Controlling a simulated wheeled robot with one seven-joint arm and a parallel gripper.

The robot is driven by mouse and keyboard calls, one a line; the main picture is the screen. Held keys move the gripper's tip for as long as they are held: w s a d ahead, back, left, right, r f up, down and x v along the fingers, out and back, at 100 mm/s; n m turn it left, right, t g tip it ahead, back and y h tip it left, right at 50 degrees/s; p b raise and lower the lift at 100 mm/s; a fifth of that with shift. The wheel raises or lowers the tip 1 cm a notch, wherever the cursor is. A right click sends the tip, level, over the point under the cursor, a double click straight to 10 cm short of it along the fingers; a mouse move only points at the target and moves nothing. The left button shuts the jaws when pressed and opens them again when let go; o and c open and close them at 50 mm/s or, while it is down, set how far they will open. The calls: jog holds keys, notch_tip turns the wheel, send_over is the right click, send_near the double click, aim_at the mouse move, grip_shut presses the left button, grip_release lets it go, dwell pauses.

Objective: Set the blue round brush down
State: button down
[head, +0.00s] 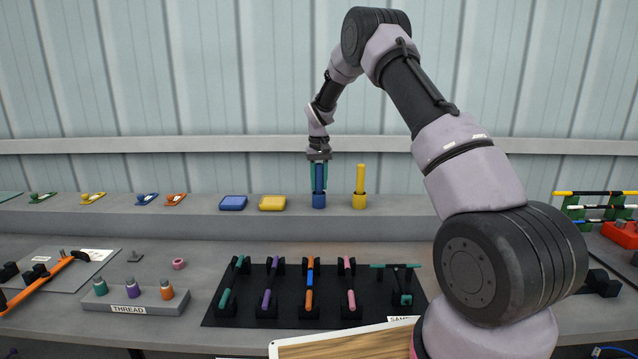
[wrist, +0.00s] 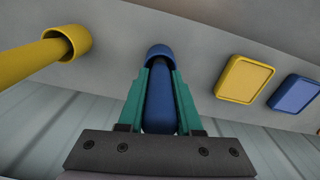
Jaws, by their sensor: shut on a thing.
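The blue round brush (head: 319,178) stands upright on the raised back shelf (head: 240,209), its lower end in a short blue cup-like holder (head: 319,201). In the wrist view the blue brush (wrist: 158,110) lies between the teal fingers, its far end inside the blue holder (wrist: 160,51). My gripper (head: 319,172) points down and is shut on the brush's shaft. How deep the brush sits in the holder is hidden.
A yellow brush (head: 360,178) stands in a yellow holder (head: 359,201) close to the right. A blue dish (head: 233,203) and a yellow dish (head: 272,203) lie to the left. A ribbed wall (head: 200,80) rises behind.

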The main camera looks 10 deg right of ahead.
jog(key=shift+f, duration=0.1)
jog(key=c, duration=0.6)
grip_release()
notch_tip(320, 180, up, 12)
jog(key=shift+r, duration=0.2)
jog(key=s+d+r+m+t+y, duration=0.1)
jog(key=s+d+r+m+t, duration=0.2)
jog(key=s+r, duration=1.55)
jog(key=s+d+t, duration=0.1)
jog(key=s, duration=0.7)
jog(key=s+d+f+t, duration=0.1)
jog(key=s, duration=0.7)
jog(key=s+f+t+y, duration=0.1)
jog(key=s+t, duration=0.1)
jog(key=s, duration=0.6)
jog(key=shift+s+d+f+m, duration=0.15)
jog(key=shift+s+d+m, duration=0.15)
jog(key=shift+d+m, duration=0.1)
